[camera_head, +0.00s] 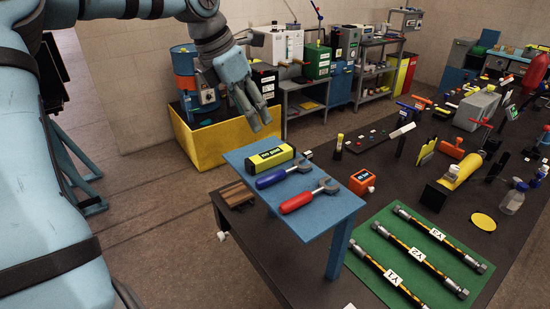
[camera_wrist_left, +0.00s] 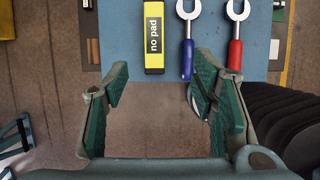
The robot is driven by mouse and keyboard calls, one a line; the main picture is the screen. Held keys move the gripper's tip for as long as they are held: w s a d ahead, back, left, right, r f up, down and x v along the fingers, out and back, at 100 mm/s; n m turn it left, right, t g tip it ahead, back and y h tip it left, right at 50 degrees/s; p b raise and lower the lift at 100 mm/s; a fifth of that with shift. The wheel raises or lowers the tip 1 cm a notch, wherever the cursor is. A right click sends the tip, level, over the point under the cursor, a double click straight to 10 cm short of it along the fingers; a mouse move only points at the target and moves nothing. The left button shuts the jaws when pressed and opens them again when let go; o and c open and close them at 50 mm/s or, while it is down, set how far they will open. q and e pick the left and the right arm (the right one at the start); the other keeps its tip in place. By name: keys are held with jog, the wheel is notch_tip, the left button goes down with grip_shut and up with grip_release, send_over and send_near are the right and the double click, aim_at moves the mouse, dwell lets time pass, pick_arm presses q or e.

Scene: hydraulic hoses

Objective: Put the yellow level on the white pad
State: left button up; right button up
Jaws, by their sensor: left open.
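The yellow level appears to be the yellow and black block (camera_head: 270,158) lying on a blue raised shelf (camera_head: 325,215). It also shows in the left wrist view (camera_wrist_left: 154,62), with a "no pad" label on it. My left gripper (camera_head: 257,117) is open and empty, above and behind the block in the head view. In the left wrist view its fingers (camera_wrist_left: 160,85) are apart, with the block's near end just beyond the gap between them. I cannot make out a white pad for certain. My right gripper is out of view.
A blue-handled wrench (camera_head: 284,173) and a red-handled wrench (camera_head: 309,196) lie beside the block. An orange box (camera_head: 362,182) stands on the dark table right of the shelf. Several hoses lie on a green mat (camera_head: 388,217). A yellow bin (camera_head: 205,150) stands on the floor behind.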

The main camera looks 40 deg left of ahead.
pick_arm(q)
send_over(270, 154)
jog(key=s+a, duration=0.2)
notch_tip(270, 154, down, 8)
jog(key=shift+s+d+p, duration=0.1)
jog(key=shift+p, duration=0.25)
jog(key=f, duration=0.1)
jog(key=w+d+f+p, duration=0.1)
jog(key=d+f, duration=0.1)
jog(key=f, duration=0.1)
jog(key=shift+w+f+p, duration=0.1)
jog(key=shift+w+p, duration=0.2)
jog(key=shift+w, duration=0.1)
jog(key=shift+w+a+f, duration=0.15)
jog(key=shift+a+f, duration=0.1)
jog(key=shift+a, duration=0.1)
jog(key=c, duration=1.1)
grip_shut()
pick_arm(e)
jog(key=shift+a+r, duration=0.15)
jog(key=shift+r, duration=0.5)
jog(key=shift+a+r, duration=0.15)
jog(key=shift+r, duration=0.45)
